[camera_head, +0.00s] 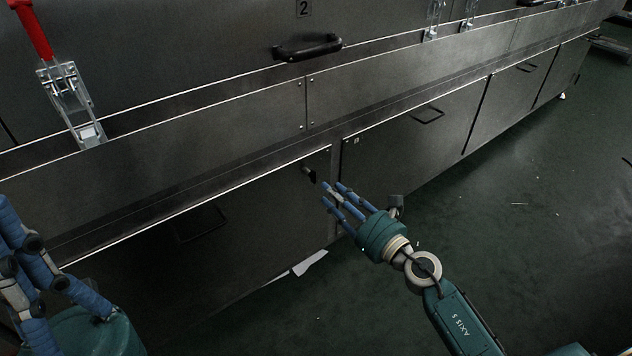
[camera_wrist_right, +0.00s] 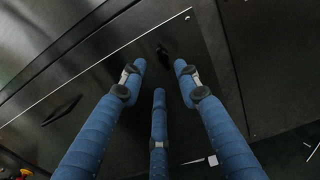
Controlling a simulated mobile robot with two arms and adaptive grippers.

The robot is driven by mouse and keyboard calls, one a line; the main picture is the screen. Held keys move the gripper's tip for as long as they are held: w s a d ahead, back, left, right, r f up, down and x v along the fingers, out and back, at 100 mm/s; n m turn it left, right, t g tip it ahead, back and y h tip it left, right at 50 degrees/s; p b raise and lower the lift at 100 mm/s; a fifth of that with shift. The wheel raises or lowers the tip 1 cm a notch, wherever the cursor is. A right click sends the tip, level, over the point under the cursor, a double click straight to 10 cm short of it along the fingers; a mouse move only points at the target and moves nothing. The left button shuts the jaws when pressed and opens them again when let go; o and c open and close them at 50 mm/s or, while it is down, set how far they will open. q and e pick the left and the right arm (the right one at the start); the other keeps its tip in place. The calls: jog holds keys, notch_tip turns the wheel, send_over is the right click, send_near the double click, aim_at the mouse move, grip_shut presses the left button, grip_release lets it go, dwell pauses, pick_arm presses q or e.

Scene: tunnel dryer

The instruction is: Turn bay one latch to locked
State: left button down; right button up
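A small black latch (camera_head: 308,172) sits near the upper right corner of a dark lower door (camera_head: 250,220). It also shows in the right wrist view (camera_wrist_right: 163,53), beyond my fingertips. I cannot tell its exact turn position. My right gripper (camera_head: 332,193) is open and empty, just below and right of the latch in the head view. In the right wrist view its three blue fingers (camera_wrist_right: 160,72) are spread, with the latch framed between the upper two tips and apparently untouched. My left gripper (camera_head: 35,262) is at the lower left, partly cut off, its fingers spread with nothing seen between them.
A red-handled toggle clamp (camera_head: 65,88) is at the upper left. A black bar handle (camera_head: 307,47) sits under a "2" label (camera_head: 304,8). More lower doors (camera_head: 420,135) run to the right. The green floor (camera_head: 530,220) is mostly clear, with a pale scrap (camera_head: 310,263) near the cabinet.

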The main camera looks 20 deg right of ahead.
aim_at(314, 177)
jog(key=x, duration=0.7)
jog(key=shift+w+a+f+b, duration=0.1)
jog(key=shift+w+b, duration=0.2)
grip_shut()
